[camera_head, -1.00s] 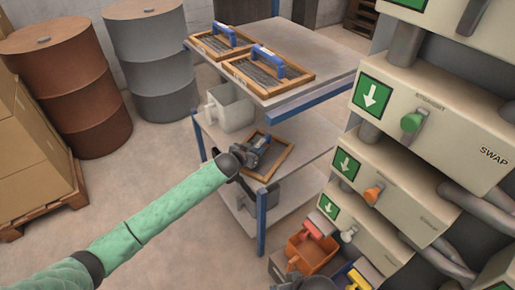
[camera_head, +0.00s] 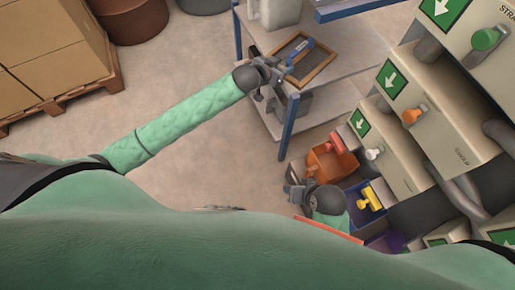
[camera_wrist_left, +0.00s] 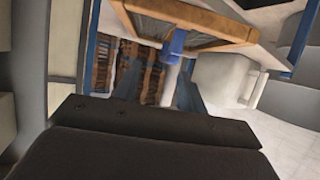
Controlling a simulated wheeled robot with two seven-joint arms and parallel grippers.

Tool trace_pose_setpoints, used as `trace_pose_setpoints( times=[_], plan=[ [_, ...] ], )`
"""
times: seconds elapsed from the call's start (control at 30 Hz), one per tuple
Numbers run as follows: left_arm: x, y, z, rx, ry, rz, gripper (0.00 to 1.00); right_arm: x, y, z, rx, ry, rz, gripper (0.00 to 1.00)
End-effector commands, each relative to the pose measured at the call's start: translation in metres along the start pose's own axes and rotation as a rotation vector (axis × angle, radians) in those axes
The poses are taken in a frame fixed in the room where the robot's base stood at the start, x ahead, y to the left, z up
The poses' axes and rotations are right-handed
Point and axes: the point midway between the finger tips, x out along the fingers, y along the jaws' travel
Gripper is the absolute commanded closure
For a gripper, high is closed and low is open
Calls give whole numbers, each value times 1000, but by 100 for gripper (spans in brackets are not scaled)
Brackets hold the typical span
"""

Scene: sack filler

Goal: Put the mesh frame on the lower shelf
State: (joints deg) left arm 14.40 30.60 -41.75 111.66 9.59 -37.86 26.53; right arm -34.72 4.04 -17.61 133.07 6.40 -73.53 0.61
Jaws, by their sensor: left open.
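A wooden frame (camera_wrist_left: 200,27) with a blue handle (camera_wrist_left: 177,42) shows at the top of the left wrist view. My right gripper (camera_head: 295,188) is low by the bins; its jaws are unclear.
The shelf (camera_head: 350,52) has bare room right of the frame. The top shelf's edge (camera_head: 345,10) overhangs behind, and a blue post (camera_head: 289,125) stands in front. Orange (camera_head: 330,160) and blue bins and the valve machine (camera_head: 395,150) are at right. Boxes (camera_head: 50,45) stand left.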

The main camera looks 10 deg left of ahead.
Motion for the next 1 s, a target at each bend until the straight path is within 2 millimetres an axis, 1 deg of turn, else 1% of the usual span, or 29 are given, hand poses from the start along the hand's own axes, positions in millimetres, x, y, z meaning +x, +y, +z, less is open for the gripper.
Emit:
trace_pose_setpoints(
  times=[0.03,0.1,0.27,0.4,0.47,0.67,0.9,1.0],
  plan=[
    [-5,14,13,-18,-19,4,58,0,0,0,0,-1,0,52],
    [-14,31,29,-36,-50,4,58,0,0,0,0,-2,0,52],
    [-38,66,65,-79,-126,2,58,0,0,0,0,-1,1,52],
    [-63,92,96,-117,-199,-1,58,-1,1,-2,-1,1,1,52],
    [-75,101,108,-134,-230,-4,58,-1,1,-2,-1,2,1,52],
    [-119,131,150,-191,-345,-11,58,-1,1,-4,-2,5,2,52],
    [-181,160,199,-261,-497,-19,58,-1,1,-4,-2,5,1,52],
    [-207,169,217,-287,-559,-21,58,-1,0,-3,-1,4,1,52]
  ],
)
